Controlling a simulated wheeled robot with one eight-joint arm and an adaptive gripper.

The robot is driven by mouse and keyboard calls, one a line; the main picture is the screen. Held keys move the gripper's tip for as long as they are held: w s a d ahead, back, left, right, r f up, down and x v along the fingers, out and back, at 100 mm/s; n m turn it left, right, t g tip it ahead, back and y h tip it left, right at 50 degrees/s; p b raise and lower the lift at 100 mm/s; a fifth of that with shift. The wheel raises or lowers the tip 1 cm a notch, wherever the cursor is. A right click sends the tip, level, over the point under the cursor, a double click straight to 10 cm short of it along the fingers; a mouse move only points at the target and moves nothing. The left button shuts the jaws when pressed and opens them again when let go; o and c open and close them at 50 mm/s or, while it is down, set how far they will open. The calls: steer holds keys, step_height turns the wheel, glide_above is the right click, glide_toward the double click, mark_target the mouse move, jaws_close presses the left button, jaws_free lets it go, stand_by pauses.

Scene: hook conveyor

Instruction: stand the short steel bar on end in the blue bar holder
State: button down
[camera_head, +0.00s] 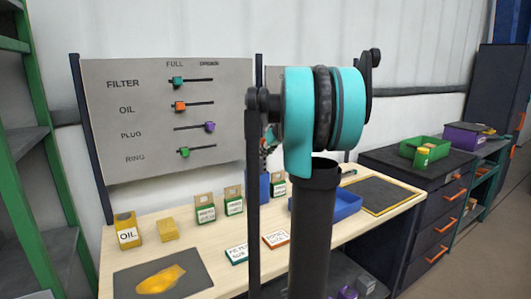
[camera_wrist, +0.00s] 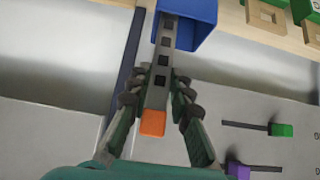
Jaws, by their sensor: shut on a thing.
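My gripper (camera_wrist: 163,78) is shut on the short steel bar (camera_wrist: 155,98) in the wrist view. The bar is grey with a row of dark square holes and an orange end cap (camera_wrist: 153,123) facing me. Its far end reaches the mouth of the blue bar holder (camera_wrist: 199,12) and overlaps it; I cannot tell how deep it sits. In the head view the blue holder (camera_head: 264,188) stands on the bench, partly behind my arm. My gripper and the bar are mostly hidden there by my arm.

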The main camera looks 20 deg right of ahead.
steer(key=c, duration=1.3)
jaws_free()
steer(key=v, duration=1.2)
